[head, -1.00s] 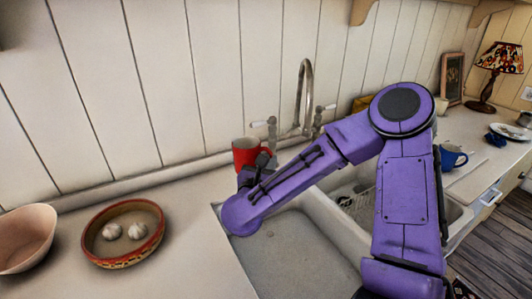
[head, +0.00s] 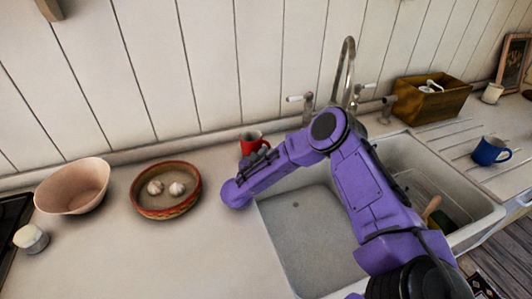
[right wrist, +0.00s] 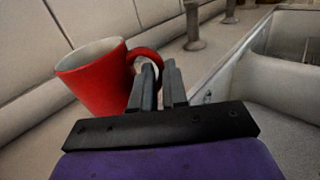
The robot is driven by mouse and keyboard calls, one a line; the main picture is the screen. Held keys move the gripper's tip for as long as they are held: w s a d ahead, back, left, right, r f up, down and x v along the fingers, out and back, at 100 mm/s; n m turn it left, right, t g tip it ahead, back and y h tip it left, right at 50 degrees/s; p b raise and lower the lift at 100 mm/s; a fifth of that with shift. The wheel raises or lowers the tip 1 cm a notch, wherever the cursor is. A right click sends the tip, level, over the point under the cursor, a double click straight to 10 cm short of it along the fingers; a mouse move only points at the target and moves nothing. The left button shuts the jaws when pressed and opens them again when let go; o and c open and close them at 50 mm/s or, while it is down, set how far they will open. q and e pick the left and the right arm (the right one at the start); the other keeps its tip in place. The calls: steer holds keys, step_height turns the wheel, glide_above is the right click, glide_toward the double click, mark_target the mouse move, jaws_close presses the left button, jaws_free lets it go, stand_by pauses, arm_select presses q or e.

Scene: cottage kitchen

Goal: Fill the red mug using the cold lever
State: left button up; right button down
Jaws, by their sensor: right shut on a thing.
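The red mug (head: 251,139) is upright at the back of the counter, left of the sink; I cannot tell whether it touches the counter. My right gripper (right wrist: 160,82) is shut on its handle, and the mug (right wrist: 98,78) is left of the fingers in the right wrist view. The mug's pale inner wall shows but its bottom is hidden. The tap (head: 349,62) stands behind the sink, right of the mug. It has a left lever (head: 297,98) and a right lever (head: 367,87); no cold marking is readable. My left gripper is out of view.
My right arm crosses the white double sink (head: 300,240). Left of the mug are a garlic dish (head: 165,207) and a pink bowl (head: 72,187). A wooden box (head: 432,103) and a blue mug (head: 490,151) stand on the right.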

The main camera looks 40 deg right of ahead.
steer(key=c, duration=1.1)
jaws_free()
steer(key=shift+c, duration=0.2)
steer(key=shift+s, duration=0.1)
